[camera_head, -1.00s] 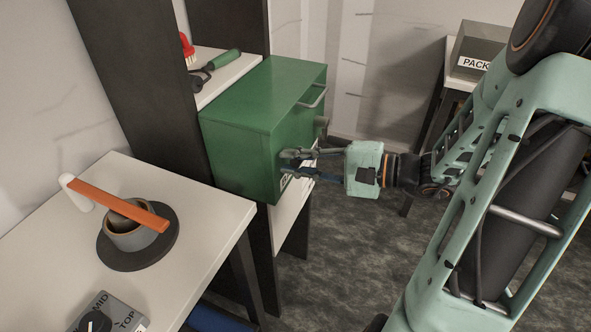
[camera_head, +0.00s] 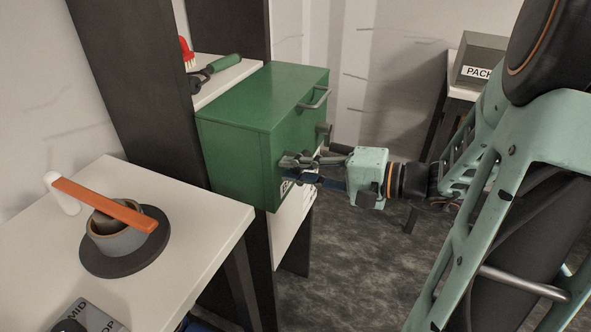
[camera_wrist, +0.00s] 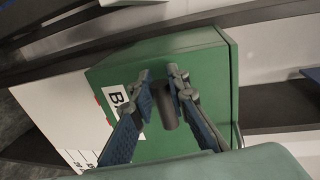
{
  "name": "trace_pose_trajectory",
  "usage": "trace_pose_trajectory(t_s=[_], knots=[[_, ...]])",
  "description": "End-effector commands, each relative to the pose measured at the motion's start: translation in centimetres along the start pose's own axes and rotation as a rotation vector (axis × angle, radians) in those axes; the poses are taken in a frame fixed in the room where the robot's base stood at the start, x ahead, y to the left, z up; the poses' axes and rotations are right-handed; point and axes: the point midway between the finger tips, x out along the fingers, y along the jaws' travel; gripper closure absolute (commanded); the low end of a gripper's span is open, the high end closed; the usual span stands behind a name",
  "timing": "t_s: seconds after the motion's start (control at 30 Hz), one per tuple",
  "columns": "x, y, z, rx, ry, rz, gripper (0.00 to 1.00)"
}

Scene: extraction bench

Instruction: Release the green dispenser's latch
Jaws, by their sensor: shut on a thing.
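The green dispenser (camera_head: 240,140) is a box on a white shelf, with a metal bar handle (camera_head: 315,98) high on its front. In the wrist view the dispenser (camera_wrist: 200,55) fills the middle, with a white label (camera_wrist: 117,98) showing a "B". My gripper (camera_head: 300,168) is at the dispenser's front face. In the wrist view my gripper (camera_wrist: 162,92) has its two fingers closed around a dark grey knob-like latch (camera_wrist: 167,112) on that face. The fingers hide part of the latch. I cannot tell whether it is turned.
A white table (camera_head: 200,215) at the left holds a grey cup (camera_head: 118,238) on a dark saucer, with an orange bar across it. A green-handled tool (camera_head: 222,64) lies on the shelf behind the dispenser. A box marked "PACK" (camera_head: 480,58) stands at the back right.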

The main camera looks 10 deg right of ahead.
Motion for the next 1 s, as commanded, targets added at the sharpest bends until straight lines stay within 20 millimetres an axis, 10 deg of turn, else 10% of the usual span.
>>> trace_pose_trajectory(t_s=[0.1,0.13,0.3,0.67,1.0], knots=[[0.0,0.1,0.0,0.000,0.001,0.003,1.00],[0.0,0.1,0.0,0.001,0.001,0.003,0.83],[0.0,0.1,0.0,0.001,0.000,0.002,0.67],[-0.7,0.0,-0.1,0.000,0.001,0.001,0.67],[-7.4,0.1,-0.1,0.000,0.005,0.002,0.67]])
